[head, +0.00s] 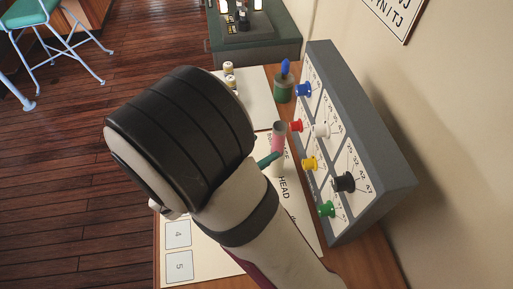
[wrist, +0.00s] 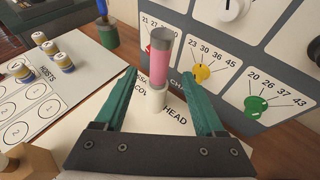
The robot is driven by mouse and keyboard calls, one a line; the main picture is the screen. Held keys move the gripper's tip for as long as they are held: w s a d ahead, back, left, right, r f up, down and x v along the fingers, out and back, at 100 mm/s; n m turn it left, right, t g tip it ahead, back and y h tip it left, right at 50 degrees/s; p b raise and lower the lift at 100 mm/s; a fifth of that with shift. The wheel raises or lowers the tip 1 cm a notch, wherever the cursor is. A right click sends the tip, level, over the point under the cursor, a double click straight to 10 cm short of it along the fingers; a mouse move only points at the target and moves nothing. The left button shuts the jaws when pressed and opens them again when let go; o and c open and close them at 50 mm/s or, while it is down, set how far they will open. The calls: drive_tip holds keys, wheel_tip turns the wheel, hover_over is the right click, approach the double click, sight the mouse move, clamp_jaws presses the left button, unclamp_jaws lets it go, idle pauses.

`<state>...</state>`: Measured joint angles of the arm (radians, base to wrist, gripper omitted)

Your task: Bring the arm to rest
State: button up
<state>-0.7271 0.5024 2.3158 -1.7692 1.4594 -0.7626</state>
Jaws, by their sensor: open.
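My gripper (wrist: 160,76) is open in the wrist view, its two green fingers spread. A pink cylinder with a grey top (wrist: 160,62) stands upright beyond and between the fingertips, on or just behind a short white post (wrist: 157,97); I cannot tell whether a finger touches it. In the head view, the pink cylinder (head: 278,139) shows just past a green finger of my gripper (head: 268,160). My arm hides the rest of the gripper there.
A grey panel (head: 377,175) with coloured knobs stands close on the right. White printed sheets (head: 262,92) lie on the wooden desk (head: 368,262). A green pot with a blue-tipped item (head: 284,90) and several small cylinders (wrist: 64,62) stand nearby. A stool (head: 45,35) is at far left.

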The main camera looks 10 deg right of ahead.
drive_tip(key=shift+s+a+r, duration=0.2)
drive_tip(key=shift+s+a, duration=0.15)
drive_tip(key=shift+a, duration=0.1)
drive_tip(key=s+d+r+m+g+y, duration=0.35)
drive_tip(key=s+d+m+g, duration=0.4)
drive_tip(key=m, duration=0.65)
drive_tip(key=s+a+r+m+t+y, duration=0.3)
drive_tip(key=a+r+m+t+y, duration=0.55)
drive_tip(key=m, duration=0.65)
drive_tip(key=s+f+m+g, duration=0.1)
drive_tip(key=s+f+g, duration=0.5)
drive_tip(key=s+g, duration=0.2)
drive_tip(key=shift+s+d+f+m+y, duration=0.25)
drive_tip(key=shift+d+f+m+y, duration=0.05)
drive_tip(key=shift+d+f+y, duration=0.1)
